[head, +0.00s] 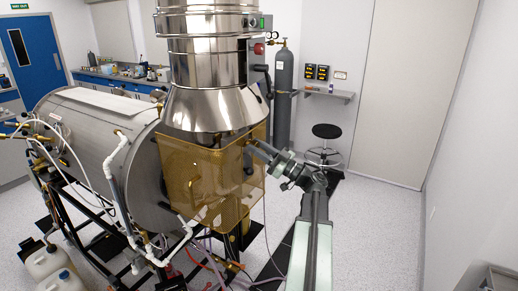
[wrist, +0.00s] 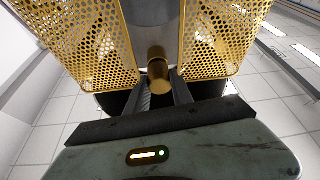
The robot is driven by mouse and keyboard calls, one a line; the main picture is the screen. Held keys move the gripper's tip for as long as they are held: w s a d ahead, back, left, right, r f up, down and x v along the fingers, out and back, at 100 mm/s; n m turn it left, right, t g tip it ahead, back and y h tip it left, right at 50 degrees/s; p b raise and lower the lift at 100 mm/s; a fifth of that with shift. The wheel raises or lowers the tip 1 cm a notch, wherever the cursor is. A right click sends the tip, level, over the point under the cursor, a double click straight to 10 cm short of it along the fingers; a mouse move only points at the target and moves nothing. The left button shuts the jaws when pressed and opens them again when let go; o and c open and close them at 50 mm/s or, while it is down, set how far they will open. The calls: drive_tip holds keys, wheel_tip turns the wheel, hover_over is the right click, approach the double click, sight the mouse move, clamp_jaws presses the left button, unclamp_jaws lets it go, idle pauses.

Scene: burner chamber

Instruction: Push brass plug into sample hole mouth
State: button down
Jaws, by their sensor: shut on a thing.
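The brass plug (wrist: 158,76) is a short gold cylinder between the two dark fingers of my gripper (wrist: 161,90) in the wrist view. My gripper is shut on it. The plug's far end points at the grey metal chamber wall (wrist: 150,12) in the gap between two perforated panels. A darker round brass end (wrist: 155,53) shows just beyond the plug. I cannot tell whether it is part of the plug or the hole's mouth. The sample hole itself is not clearly seen. In the head view my gripper (head: 252,150) is at the right side of the perforated guard, and the plug is too small to make out.
Perforated brass guard panels (wrist: 85,42) stand close on both sides of my gripper. In the head view the guard (head: 205,182) wraps the burner below a steel column (head: 212,60). A gas cylinder (head: 283,95) and a stool (head: 326,132) stand behind.

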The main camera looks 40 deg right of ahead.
drive_tip(key=shift+w, duration=0.15)
drive_tip(key=c, duration=1)
unclamp_jaws()
drive_tip(key=shift+w, duration=0.1)
drive_tip(key=shift+c, duration=0.2)
drive_tip(key=shift+f, duration=0.1)
drive_tip(key=b+v, duration=0.3)
drive_tip(key=v, duration=0.4)
drive_tip(key=shift+s, duration=0.4)
drive_tip(key=shift+f, duration=0.15)
